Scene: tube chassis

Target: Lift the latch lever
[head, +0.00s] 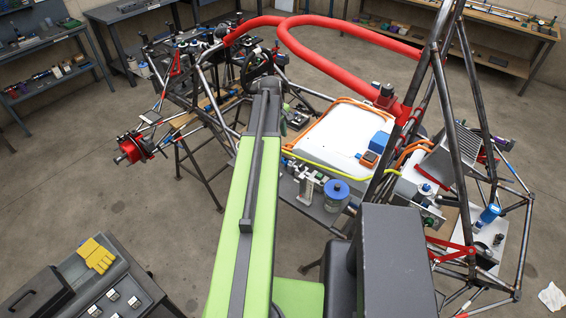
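I cannot pick out the latch lever for certain. A red bracket-like bar (452,250) sits low on the right side of the tube chassis (470,130), but I cannot tell whether it is a lever. My green arm reaches up the middle of the head view and covers part of the chassis behind it. No gripper fingers show, so I cannot see where my gripper is relative to any part.
A dark cabinet (120,275) with yellow gloves (97,256) stands at lower left. Red padded tubes (345,30) arch over the chassis. A blue-lidded jar (336,193) stands on a tray near the middle. Benches line the back.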

